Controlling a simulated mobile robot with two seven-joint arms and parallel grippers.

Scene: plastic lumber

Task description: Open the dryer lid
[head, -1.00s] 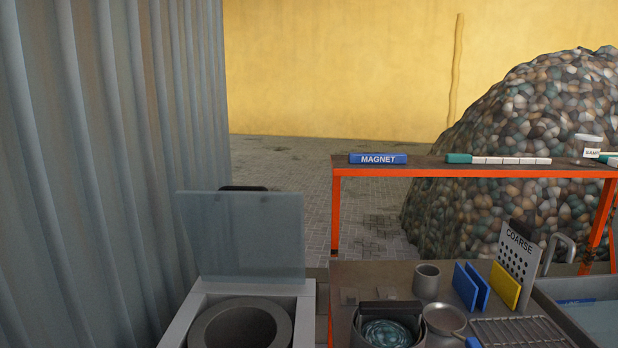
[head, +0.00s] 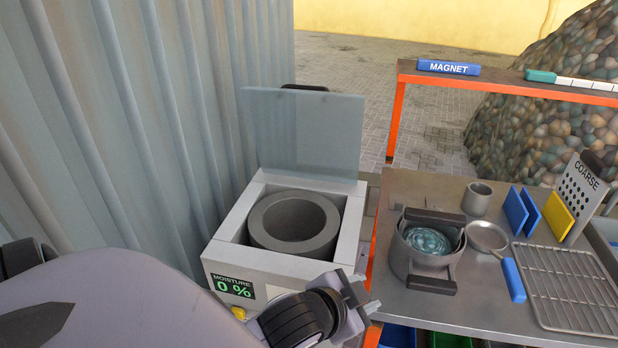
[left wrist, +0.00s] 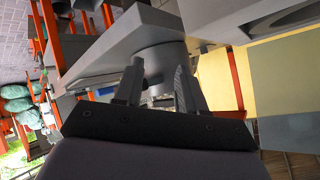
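The dryer is a pale box (head: 226,262) with a round dark drum (head: 296,222) inside and a front display reading "MOISTURE 0 %" (head: 232,287). Its translucent grey-blue lid (head: 303,135) stands upright at the back edge, so the drum's mouth is uncovered. A dark handle (head: 303,87) shows at the lid's top edge. My left gripper (head: 362,297) is at the dryer's front right corner, well below and in front of the lid, apart from the handle. In the left wrist view its two fingers (left wrist: 157,88) are apart with nothing held between them. My right gripper is out of view.
A corrugated metal wall (head: 130,120) stands close on the left. A metal bench (head: 450,306) on the right holds a pot (head: 421,270), a cup (head: 476,198), blue and yellow plates and a wire rack (head: 570,285). An orange-framed shelf (head: 500,85) is behind it.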

